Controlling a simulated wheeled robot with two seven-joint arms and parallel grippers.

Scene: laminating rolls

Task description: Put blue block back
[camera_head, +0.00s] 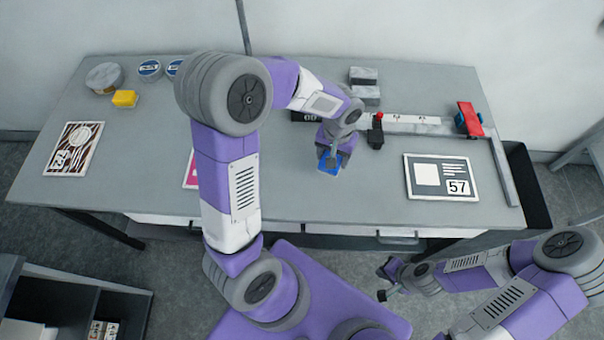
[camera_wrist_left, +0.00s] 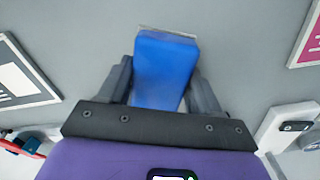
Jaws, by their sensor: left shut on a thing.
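The blue block (camera_head: 328,163) is in my left gripper (camera_head: 331,152), over the middle of the table. In the left wrist view the blue block (camera_wrist_left: 163,70) sits between the two dark fingers of my left gripper (camera_wrist_left: 160,85), which are shut on it. A thin pale strip shows at its far end. In the head view the gripper covers part of the block, and I cannot tell whether it touches the tabletop. My right gripper (camera_head: 385,281) is low in front of the table, with its fingers apart and empty.
The grey table (camera_head: 400,240) holds a yellow block (camera_head: 125,98), round tins (camera_head: 150,68), grey blocks (camera_head: 364,78), a rail with a red piece (camera_head: 470,118), and a "57" card (camera_head: 440,177). A striped card (camera_head: 74,148) lies left. Tabletop between block and "57" card is clear.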

